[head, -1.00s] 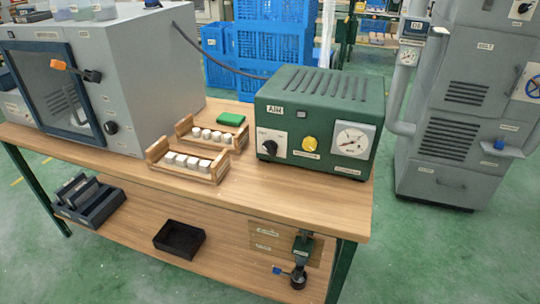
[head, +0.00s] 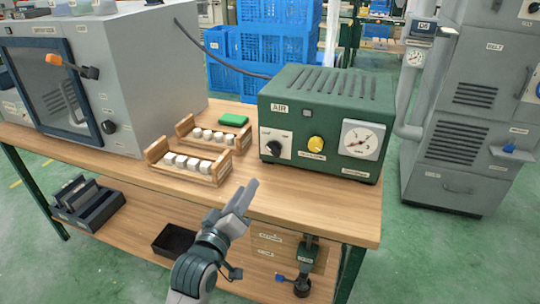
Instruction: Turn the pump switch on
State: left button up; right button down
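The green pump box (head: 318,122) labelled AIR stands on the right part of the wooden bench. Its front has a white switch plate with a black knob (head: 273,147) at the left, a yellow knob (head: 316,144) in the middle and a round gauge (head: 359,139) at the right. My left gripper (head: 246,190) is in front of the bench's front edge, below and left of the black knob and apart from it. Its fingers look close together, but I cannot tell whether they are shut. My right gripper is not in view.
Two wooden racks with white jars (head: 188,167) stand left of the pump box, with a green block (head: 234,119) behind. A grey cabinet (head: 150,75) fills the bench's left. The lower shelf holds a black tray (head: 175,240) and a small valve device (head: 303,270).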

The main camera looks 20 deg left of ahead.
aim_at(271, 151)
pick_arm(q)
jog(key=shift+w, duration=0.1)
